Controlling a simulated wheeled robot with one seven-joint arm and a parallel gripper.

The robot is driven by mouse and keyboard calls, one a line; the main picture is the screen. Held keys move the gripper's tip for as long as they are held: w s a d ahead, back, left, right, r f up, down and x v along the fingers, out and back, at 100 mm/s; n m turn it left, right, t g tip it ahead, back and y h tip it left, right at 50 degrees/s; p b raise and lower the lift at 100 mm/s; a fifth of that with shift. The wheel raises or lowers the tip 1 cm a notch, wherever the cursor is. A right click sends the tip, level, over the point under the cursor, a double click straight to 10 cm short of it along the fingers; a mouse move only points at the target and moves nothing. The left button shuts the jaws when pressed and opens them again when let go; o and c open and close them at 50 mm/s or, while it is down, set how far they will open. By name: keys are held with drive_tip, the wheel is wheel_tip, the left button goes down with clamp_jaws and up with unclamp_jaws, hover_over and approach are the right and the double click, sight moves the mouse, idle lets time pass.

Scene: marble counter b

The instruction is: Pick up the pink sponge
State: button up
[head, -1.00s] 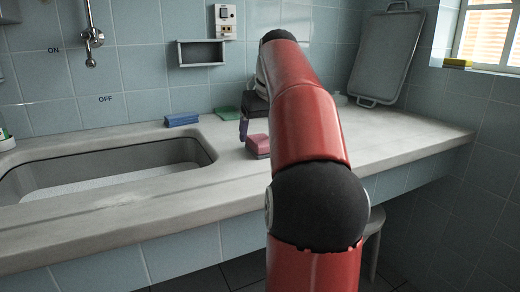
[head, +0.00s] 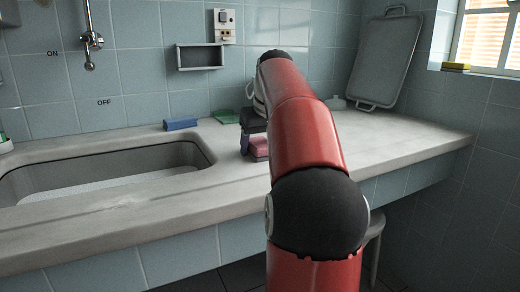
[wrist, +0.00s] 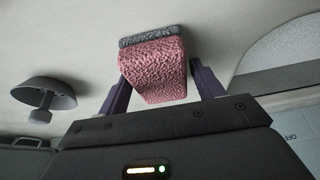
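The pink sponge (head: 259,145) lies on the counter to the right of the sink, partly hidden by my arm and gripper. In the wrist view the sponge (wrist: 155,72) is pink with a grey layer along one edge. My gripper (wrist: 160,80) has its two purple fingers spread on either side of the sponge. The right finger appears slightly apart from it; contact at the left finger is unclear. In the head view my gripper (head: 247,143) is low over the counter at the sponge, largely hidden by my arm.
A blue sponge (head: 181,124) and a green one (head: 226,116) lie near the tiled wall. The sink (head: 110,170) is at left. A grey tray (head: 383,62) leans at the back right. A yellow sponge (head: 455,67) sits on the windowsill.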

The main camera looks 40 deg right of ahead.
drive_tip(key=c, duration=0.7)
drive_tip(key=shift+r, duration=0.1)
drive_tip(key=shift+c, duration=0.2)
